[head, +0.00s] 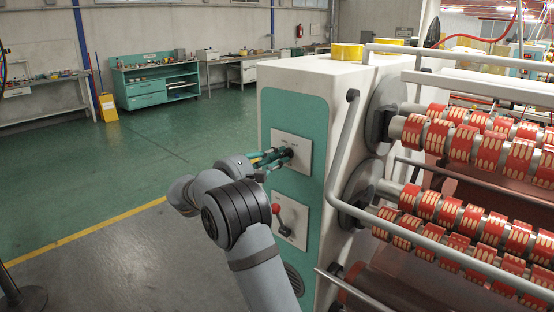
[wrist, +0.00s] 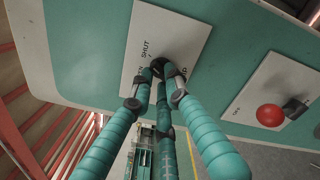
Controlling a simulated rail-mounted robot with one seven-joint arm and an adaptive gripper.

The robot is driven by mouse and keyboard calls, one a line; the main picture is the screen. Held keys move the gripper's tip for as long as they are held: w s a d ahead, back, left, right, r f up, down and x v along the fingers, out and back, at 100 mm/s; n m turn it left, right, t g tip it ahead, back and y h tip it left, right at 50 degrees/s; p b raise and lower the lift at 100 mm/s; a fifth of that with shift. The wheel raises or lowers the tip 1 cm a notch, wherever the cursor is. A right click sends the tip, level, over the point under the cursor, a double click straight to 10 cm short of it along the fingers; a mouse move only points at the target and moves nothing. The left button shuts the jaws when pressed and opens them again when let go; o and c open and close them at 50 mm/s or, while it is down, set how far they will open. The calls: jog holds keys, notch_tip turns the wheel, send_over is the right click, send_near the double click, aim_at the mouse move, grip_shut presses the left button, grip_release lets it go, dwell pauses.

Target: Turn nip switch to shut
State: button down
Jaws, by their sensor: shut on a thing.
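The nip switch (wrist: 158,65) is a small black knob on a white plate (wrist: 178,28) marked SHUT, with other lettering partly hidden by my fingers. In the head view the upper white plate (head: 296,139) sits on the green side panel of the machine. My gripper (wrist: 161,80) has teal fingers with dark tips closed around the knob. It also shows in the head view (head: 280,155), reaching to the knob from the left. The knob is mostly covered by the fingertips, and its exact angle cannot be told.
Rollers with red bands (head: 431,134) and a grey bent rail (head: 346,140) are on the machine's right. Yellow rolls (head: 347,52) lie on top. The green floor at left is clear.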

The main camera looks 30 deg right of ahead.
jog(key=c, duration=1.7)
grip_release()
jog(key=shift+a, duration=0.15)
jog(key=v, duration=1.1)
jog(key=shift+s+a, duration=0.2)
jog(key=shift+a, duration=0.15)
jog(key=shift+d, duration=0.1)
jog(key=x, duration=1.1)
jog(key=shift+w+d, duration=0.2)
jog(key=shift+d, duration=0.15)
